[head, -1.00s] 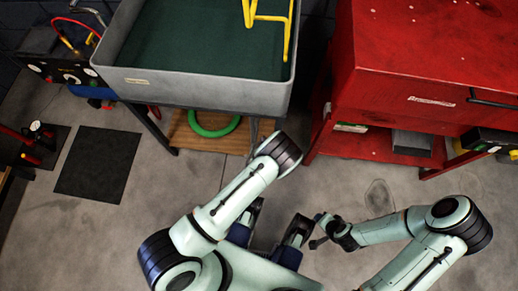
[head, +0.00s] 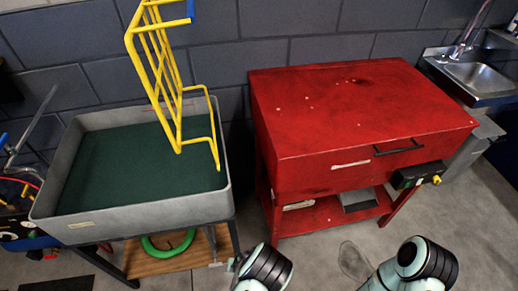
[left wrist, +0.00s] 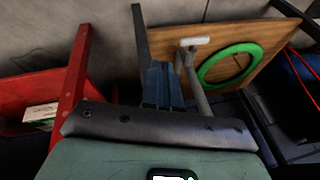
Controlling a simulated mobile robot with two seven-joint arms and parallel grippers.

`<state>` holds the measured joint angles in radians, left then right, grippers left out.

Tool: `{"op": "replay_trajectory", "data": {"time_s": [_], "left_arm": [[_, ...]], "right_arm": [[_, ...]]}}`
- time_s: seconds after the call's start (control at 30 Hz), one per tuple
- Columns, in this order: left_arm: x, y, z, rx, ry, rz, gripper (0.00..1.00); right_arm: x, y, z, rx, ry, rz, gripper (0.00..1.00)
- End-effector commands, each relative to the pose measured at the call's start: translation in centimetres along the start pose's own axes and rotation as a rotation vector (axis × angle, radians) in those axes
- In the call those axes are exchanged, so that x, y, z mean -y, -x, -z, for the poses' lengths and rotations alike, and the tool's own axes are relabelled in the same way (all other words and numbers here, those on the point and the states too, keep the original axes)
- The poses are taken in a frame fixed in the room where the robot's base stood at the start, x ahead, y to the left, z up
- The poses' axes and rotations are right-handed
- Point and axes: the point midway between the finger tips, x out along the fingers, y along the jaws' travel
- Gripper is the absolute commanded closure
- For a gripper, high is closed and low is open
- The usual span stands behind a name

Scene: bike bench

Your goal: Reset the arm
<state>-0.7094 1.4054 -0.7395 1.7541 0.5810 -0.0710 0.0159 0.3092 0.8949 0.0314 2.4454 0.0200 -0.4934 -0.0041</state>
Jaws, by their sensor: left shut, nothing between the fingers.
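My left gripper (left wrist: 164,86) shows in the left wrist view as two blue-grey fingers close together, shut and empty. It points toward the wooden lower shelf (left wrist: 215,55) with the green ring (left wrist: 203,72) on it, without visible contact. My right gripper is out of view.
A grey basin table (head: 150,212) with a green bottom and a yellow rack (head: 178,125) stands at left. A red cabinet (head: 365,110) stands right of it, and a sink (head: 485,72) at far right. Bare floor (head: 330,265) lies in front.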

Motion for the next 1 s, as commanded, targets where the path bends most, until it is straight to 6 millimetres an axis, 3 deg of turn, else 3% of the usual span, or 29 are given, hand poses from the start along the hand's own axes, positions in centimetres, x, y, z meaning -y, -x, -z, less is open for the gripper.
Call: {"op": "replay_trajectory", "data": {"time_s": [0.1, 0.2, 0.3, 0.4, 0.6, 0.7, 0.8, 1.0], "left_arm": [[4.7, 1.9, -4.7, 0.136, 0.061, -0.007, 1.00], [7.5, 4.7, -9.6, 0.265, 0.114, -0.054, 1.00], [8.7, 8.6, -13.5, 0.370, 0.163, -0.135, 1.00], [9.0, 13.2, -15.8, 0.439, 0.213, -0.236, 1.00], [8.4, 21.5, -16.3, 0.473, 0.287, -0.423, 1.00], [8.3, 23.7, -15.9, 0.467, 0.306, -0.477, 1.00], [8.1, 24.7, -15.7, 0.462, 0.312, -0.502, 1.00], [8.0, 24.6, -15.9, 0.463, 0.312, -0.506, 1.00]], "right_arm": [[0.9, 3.1, -0.9, 0.022, 0.002, 0.001, 0.57], [1.6, 5.6, -1.8, 0.053, 0.004, 0.000, 0.57], [2.2, 7.9, -2.6, 0.084, 0.006, -0.002, 0.57], [2.9, 10.1, -3.3, 0.116, 0.007, -0.003, 0.57], [4.2, 13.5, -3.8, 0.161, 0.012, -0.003, 0.57], [4.5, 14.4, -3.9, 0.170, 0.013, -0.003, 0.57], [4.6, 14.6, -3.9, 0.176, 0.013, -0.004, 0.57], [4.5, 14.4, -4.1, 0.178, 0.012, -0.005, 0.57]]}}
